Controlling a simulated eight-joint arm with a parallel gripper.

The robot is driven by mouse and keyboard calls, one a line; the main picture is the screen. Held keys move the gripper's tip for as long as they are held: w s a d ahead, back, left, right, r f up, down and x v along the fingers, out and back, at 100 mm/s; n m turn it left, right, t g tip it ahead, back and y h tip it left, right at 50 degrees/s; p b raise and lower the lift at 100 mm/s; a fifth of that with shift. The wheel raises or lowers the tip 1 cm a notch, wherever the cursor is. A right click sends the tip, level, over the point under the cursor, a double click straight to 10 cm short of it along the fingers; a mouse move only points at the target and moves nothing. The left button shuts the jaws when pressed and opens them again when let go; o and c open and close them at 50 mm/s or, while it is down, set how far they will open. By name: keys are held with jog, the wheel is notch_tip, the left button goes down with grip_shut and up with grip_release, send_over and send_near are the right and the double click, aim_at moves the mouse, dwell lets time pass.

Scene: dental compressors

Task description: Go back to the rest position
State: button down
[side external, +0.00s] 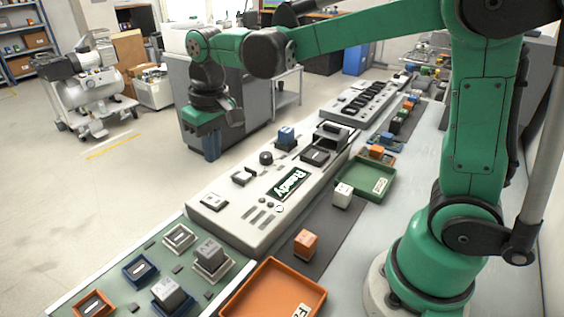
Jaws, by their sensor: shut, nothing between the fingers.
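My gripper (210,152) hangs at the end of my green arm, past the far left edge of the control panel. It points down over the floor, in front of a grey cabinet. Its fingers look close together and nothing shows between them. The light control panel (232,232) carries a display that seems to read "Ready", with buttons and a round knob (266,158). A blue cube (286,134) sits at the panel's far side.
An orange tray (318,292) and a green tray (378,168) lie on the bench. An orange cube (305,243) and a white cube (343,194) stand on a dark strip. Grey cubes (208,251) sit in sockets at the lower left. Open floor (60,190) lies left.

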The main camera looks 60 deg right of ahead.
jog(key=s+d+t, duration=0.3)
jog(key=s+t, duration=0.2)
jog(key=s, duration=0.5)
jog(key=shift+f+t, duration=0.15)
jog(key=shift+t, duration=0.25)
